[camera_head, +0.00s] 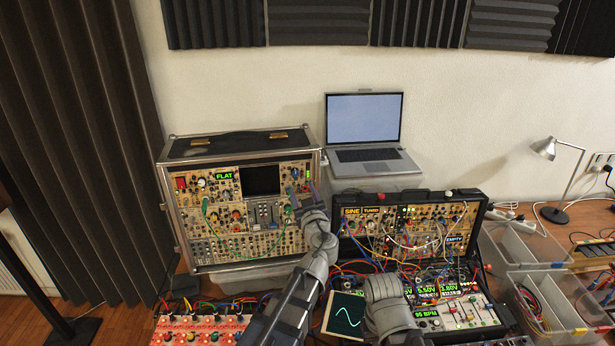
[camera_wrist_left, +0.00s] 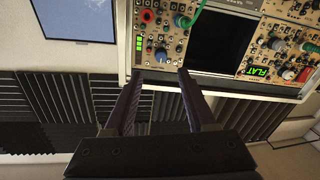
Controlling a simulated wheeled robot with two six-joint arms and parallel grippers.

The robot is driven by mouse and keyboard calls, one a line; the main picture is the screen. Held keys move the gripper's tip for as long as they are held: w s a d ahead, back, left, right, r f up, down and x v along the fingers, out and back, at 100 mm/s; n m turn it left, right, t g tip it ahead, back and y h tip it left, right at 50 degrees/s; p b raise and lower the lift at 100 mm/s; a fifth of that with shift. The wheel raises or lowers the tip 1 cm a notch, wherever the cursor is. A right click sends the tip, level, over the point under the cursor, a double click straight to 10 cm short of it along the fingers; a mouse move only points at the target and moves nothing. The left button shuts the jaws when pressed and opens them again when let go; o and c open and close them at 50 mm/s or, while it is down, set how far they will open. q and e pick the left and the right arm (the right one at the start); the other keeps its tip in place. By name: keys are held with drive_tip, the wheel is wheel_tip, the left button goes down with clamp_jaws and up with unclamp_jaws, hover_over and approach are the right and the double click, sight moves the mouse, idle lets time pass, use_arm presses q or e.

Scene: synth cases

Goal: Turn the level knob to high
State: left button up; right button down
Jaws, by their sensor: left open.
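The tall synth case (camera_head: 174,220) stands against the wall at the left, with a beige panel of knobs, a dark screen (camera_head: 260,181) and a green display reading FLAT (camera_head: 224,175). My left gripper (camera_head: 302,190) is open and empty in front of the panel's right part. No label is legible, so I cannot tell which is the level knob.
A second, open synth case (camera_head: 480,215) full of cables lies to the right. A small scope (camera_head: 345,335) and a red mixer (camera_head: 200,330) lie in front. A green cable (camera_wrist_left: 200,12) hangs near the knobs.

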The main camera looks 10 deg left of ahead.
sight(296, 175)
use_arm(q)
drive_tip(key=x, duration=0.8)
drive_tip(key=shift+s, duration=0.1)
clamp_jaws()
idle(0.4)
